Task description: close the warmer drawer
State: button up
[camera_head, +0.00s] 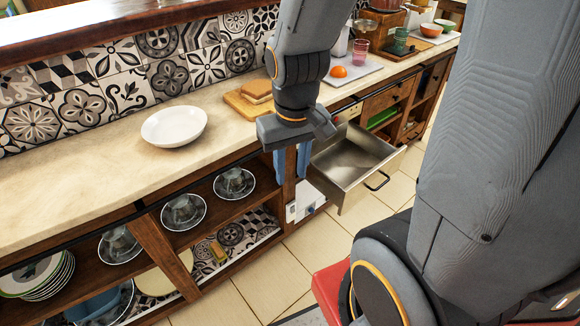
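The warmer drawer (345,157) is a metal drawer pulled out from under the counter, right of the picture's middle. Its inside looks empty, and a dark bar handle (377,181) is on its front. My gripper (292,163) points down at the left of the drawer, by the counter's front edge. Its two bluish fingers are apart with nothing seen between them, so it is open. The gripper and wrist hide part of the drawer's left rear corner. I cannot tell whether a finger touches the drawer's side.
The counter (90,195) holds a white plate (174,125), a bread-like block on a wooden board (238,106), and a tray with an orange (338,71). Lower shelves hold glasses on saucers (235,183) and stacked plates (45,278). Tiled floor (320,245) is clear before the drawer.

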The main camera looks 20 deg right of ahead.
aim_at(350, 165)
jog(key=z, duration=1.35)
